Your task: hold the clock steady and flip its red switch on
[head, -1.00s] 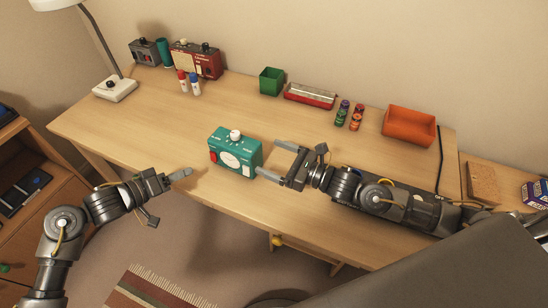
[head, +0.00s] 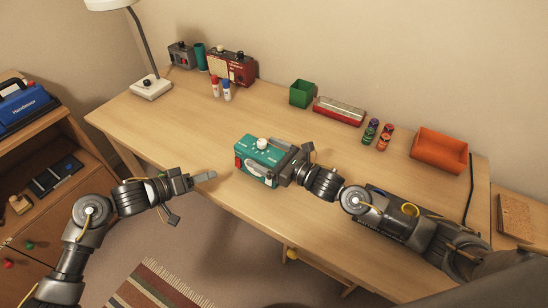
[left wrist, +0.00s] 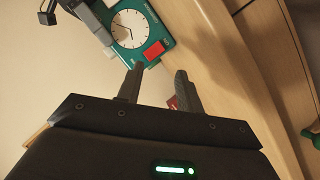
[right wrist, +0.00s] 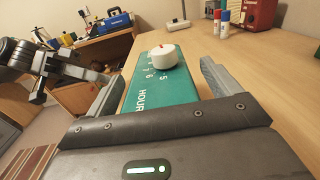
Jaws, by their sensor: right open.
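The clock is a teal box (head: 258,146) standing on the desk, with a white knob on top. Its white dial (left wrist: 130,29) and red switch (left wrist: 154,50) show in the left wrist view. The switch (head: 238,162) is at the left end of the front in the head view. My right gripper (head: 266,160) is open at the clock's right end, its fingers on either side of the box; the right wrist view shows the teal top (right wrist: 160,82) between them. My left gripper (head: 207,176) is open and empty, left of the clock and apart from it.
A lamp (head: 150,88), a red box (head: 232,68) and glue sticks (head: 215,86) stand at the back left. A green bin (head: 302,93), red tray (head: 339,111), small bottles (head: 384,138) and orange tray (head: 439,153) stand behind on the right. The desk left of the clock is clear.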

